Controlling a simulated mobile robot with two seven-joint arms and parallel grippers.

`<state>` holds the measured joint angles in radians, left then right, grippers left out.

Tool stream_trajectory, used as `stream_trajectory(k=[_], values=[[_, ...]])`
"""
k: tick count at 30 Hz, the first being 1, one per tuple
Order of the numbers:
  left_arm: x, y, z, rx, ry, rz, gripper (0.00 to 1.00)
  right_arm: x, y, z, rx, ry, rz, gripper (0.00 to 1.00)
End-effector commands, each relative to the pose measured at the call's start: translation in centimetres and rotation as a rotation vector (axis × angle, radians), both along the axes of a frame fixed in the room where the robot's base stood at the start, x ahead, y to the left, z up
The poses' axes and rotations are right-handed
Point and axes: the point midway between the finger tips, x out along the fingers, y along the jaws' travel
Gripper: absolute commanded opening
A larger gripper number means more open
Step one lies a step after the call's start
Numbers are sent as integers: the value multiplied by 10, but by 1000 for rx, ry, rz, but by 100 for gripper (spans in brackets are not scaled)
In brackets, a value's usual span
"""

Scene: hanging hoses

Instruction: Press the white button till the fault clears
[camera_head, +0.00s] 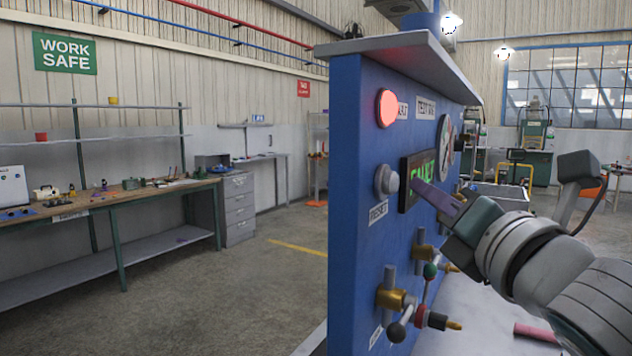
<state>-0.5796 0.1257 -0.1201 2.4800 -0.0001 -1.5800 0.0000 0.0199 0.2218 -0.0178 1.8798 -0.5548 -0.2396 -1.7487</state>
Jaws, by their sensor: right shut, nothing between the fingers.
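The white button (386,180) sticks out of the blue panel (346,120), above a label that reads RESET. A round red lamp (387,108) glows above it. A dark display (407,190) with green text is to the right of the button, its text partly hidden by my gripper. My right gripper (418,186) is shut and empty, its purple fingers pointing left in front of the display. Its tips look a little right of the button and apart from it. My left gripper is not in view.
Brass valves (390,298) and levers with green, red and dark knobs project from the lower panel, below my right gripper. A gauge (444,136) sits behind the gripper. A workbench (110,200) stands far left, with open floor before it.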

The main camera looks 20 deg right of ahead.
Motion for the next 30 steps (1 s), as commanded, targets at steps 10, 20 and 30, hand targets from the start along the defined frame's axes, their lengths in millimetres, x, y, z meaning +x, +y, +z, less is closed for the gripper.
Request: stream_trajectory(k=[10,20,30], values=[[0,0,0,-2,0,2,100,0,0,0,0,0,0,0],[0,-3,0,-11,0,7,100,4,3,0,0,-1,-1,0],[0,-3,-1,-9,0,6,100,7,5,0,0,1,-1,0]])
